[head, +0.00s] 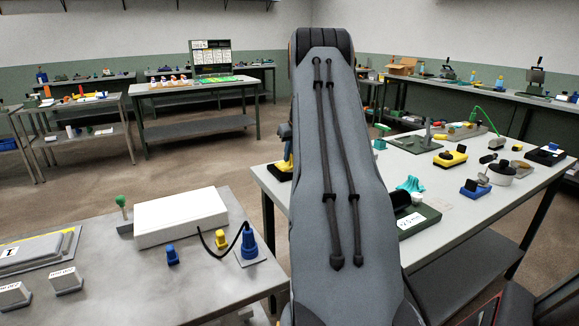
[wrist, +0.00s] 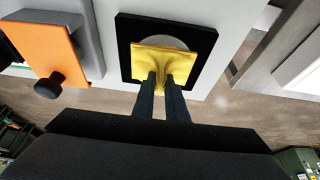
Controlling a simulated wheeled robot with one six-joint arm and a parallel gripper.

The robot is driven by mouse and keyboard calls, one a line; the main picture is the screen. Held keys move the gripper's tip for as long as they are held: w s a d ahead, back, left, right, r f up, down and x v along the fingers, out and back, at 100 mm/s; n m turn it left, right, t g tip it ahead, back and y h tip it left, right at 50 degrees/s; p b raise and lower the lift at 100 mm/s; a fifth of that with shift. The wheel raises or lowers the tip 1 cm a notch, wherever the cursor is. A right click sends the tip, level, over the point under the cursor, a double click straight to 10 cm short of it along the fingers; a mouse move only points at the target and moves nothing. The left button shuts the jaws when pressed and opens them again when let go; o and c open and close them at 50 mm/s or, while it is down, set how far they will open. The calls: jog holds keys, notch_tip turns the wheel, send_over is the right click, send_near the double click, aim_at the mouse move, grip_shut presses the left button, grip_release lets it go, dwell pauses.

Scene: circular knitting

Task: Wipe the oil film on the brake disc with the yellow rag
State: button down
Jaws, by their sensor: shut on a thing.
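In the wrist view, my gripper (wrist: 160,80) is shut on the yellow rag (wrist: 185,58), pinching it into folds between the two dark fingers. The rag spreads over the front part of a grey round disc (wrist: 166,40), which lies on a black square base (wrist: 128,28). I cannot tell whether the rag touches the disc or hangs just above it. Only the far part of the disc shows, and no oil film can be made out on it.
In the wrist view, an orange panel (wrist: 55,45) with a black knob (wrist: 48,86) stands left of the base. In the head view, a grey bench (head: 110,285) at front left holds a white box (head: 180,216); a right bench (head: 440,205) carries several tools and fixtures.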

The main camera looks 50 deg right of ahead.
jog(key=shift+s+a+f, duration=0.1)
jog(key=shift+s+f, duration=0.1)
jog(key=shift+f, duration=0.1)
jog(key=c, duration=2)
grip_release()
jog(key=shift+c, duration=0.2)
jog(key=shift+w+r, duration=0.15)
jog(key=shift+r, duration=0.45)
grip_shut()
jog(key=shift+p, duration=0.3)
